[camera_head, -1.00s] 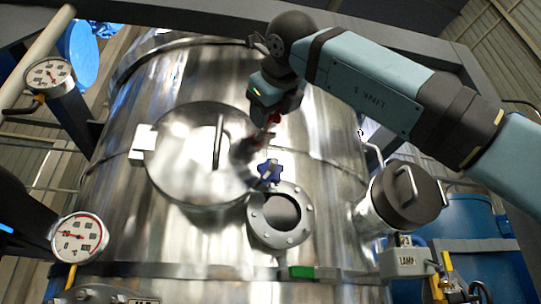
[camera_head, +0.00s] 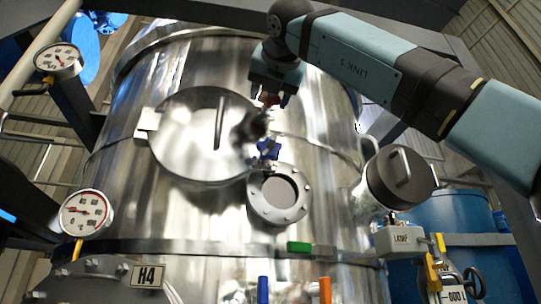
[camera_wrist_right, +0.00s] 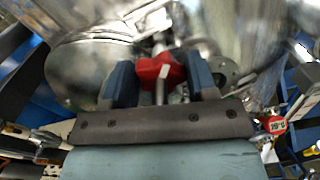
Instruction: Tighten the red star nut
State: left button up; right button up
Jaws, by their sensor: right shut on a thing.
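The red star nut (camera_wrist_right: 160,70) sits between the two blue fingers of my right gripper (camera_wrist_right: 162,82) in the right wrist view, at the edge of the round hatch lid. In the head view the red star nut (camera_head: 270,100) shows only as a small patch below my right gripper (camera_head: 274,96), mostly hidden by the fingers. My right gripper is shut on it. A blue star nut (camera_head: 268,149) sits just below, also at the lid's edge. My left gripper is not in view.
The steel vessel carries the round hatch lid (camera_head: 190,140) with a bar handle, a flanged port (camera_head: 277,195) and a capped side nozzle (camera_head: 400,177). Two gauges, upper (camera_head: 58,61) and lower (camera_head: 84,213), stand at the left. A lamp box (camera_head: 398,240) is at the lower right.

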jog(key=m+b, duration=0.1)
jog(key=m, duration=0.2)
jog(key=shift+d, duration=0.1)
jog(key=m+b, duration=0.1)
jog(key=m, duration=0.2)
jog(key=m+b, duration=0.1)
jog(key=m, duration=0.2)
jog(key=shift+m, duration=0.5)
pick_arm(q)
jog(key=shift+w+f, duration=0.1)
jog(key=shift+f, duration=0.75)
pick_arm(e)
jog(key=shift+d, duration=0.1)
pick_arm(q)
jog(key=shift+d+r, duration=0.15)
pick_arm(e)
jog(key=shift+m, duration=0.3)
jog(key=o, duration=0.8)
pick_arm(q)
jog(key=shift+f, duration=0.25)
pick_arm(e)
jog(key=shift+o, duration=0.5)
